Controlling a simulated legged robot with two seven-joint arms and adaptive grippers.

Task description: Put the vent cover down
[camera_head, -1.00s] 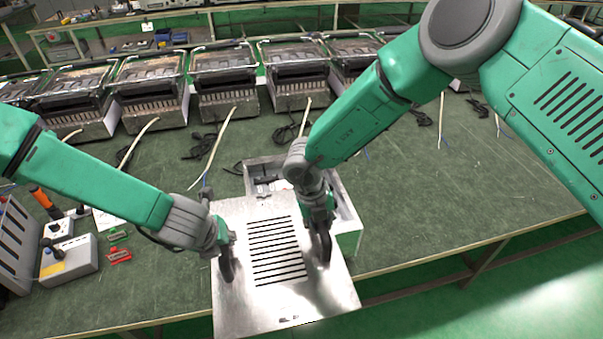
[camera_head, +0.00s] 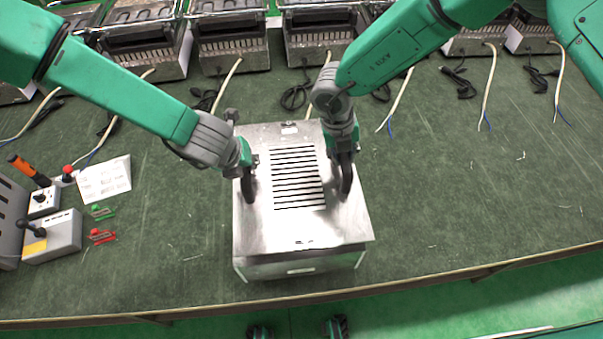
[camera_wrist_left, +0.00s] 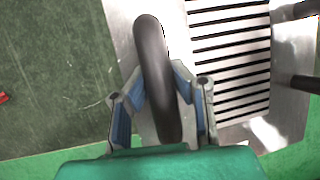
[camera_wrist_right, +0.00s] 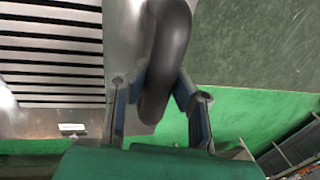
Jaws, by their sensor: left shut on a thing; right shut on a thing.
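The vent cover (camera_head: 262,218) is a flat metal plate with a row of dark slots and two black handles. In the head view it lies over the top of a metal box (camera_head: 300,265), roughly lined up with it; whether it touches all round is hard to tell. My left gripper (camera_head: 247,168) is shut on the left handle (camera_wrist_left: 152,60). My right gripper (camera_head: 345,155) is shut on the right handle (camera_wrist_right: 168,50). The slots also show in both wrist views. The inside of the box is hidden under the cover.
Several heater units (camera_head: 230,42) with loose cables stand along the back. At the left are a control box with a joystick (camera_head: 52,238), a paper sheet (camera_head: 104,180) and small red and green parts. The green table is clear to the right; its front edge is close.

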